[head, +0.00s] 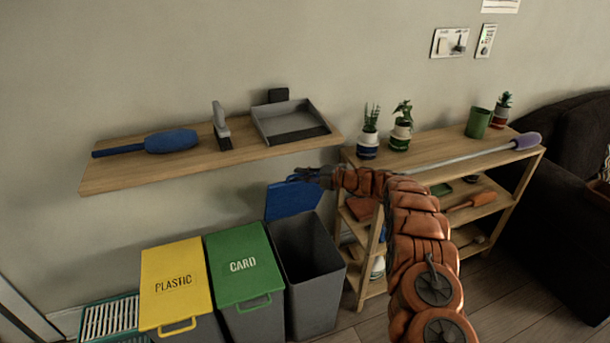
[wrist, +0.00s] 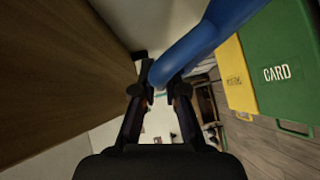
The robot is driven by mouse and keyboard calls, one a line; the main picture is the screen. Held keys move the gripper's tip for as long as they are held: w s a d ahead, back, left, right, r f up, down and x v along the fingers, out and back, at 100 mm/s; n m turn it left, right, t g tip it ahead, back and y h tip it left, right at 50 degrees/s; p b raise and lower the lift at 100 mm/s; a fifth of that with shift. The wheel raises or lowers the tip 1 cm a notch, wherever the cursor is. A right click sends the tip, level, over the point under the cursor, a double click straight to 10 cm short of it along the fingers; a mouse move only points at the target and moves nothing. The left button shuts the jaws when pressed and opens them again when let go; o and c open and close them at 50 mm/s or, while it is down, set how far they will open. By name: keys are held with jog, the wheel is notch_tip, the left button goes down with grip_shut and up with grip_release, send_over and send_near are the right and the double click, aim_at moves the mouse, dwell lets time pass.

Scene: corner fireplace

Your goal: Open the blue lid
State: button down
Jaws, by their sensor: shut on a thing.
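The blue lid (head: 292,200) stands raised, tilted steeply up at the back of a dark grey bin (head: 312,285), whose top is open. My gripper (head: 305,175) is at the lid's upper edge, just below the wall shelf. In the wrist view my gripper (wrist: 162,92) is shut on the lid's curved blue handle (wrist: 185,55), which passes between the fingers. The inside of the bin is dark, and its contents cannot be made out.
The wooden wall shelf (head: 110,178) is close above the lid; its wood fills the left of the wrist view (wrist: 50,70). Yellow PLASTIC (head: 175,275) and green CARD (head: 243,263) lids are shut at left. A shelving unit (head: 440,160) with pots stands right.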

jog(key=c, duration=1.2)
grip_release()
jog(key=v, duration=1.2)
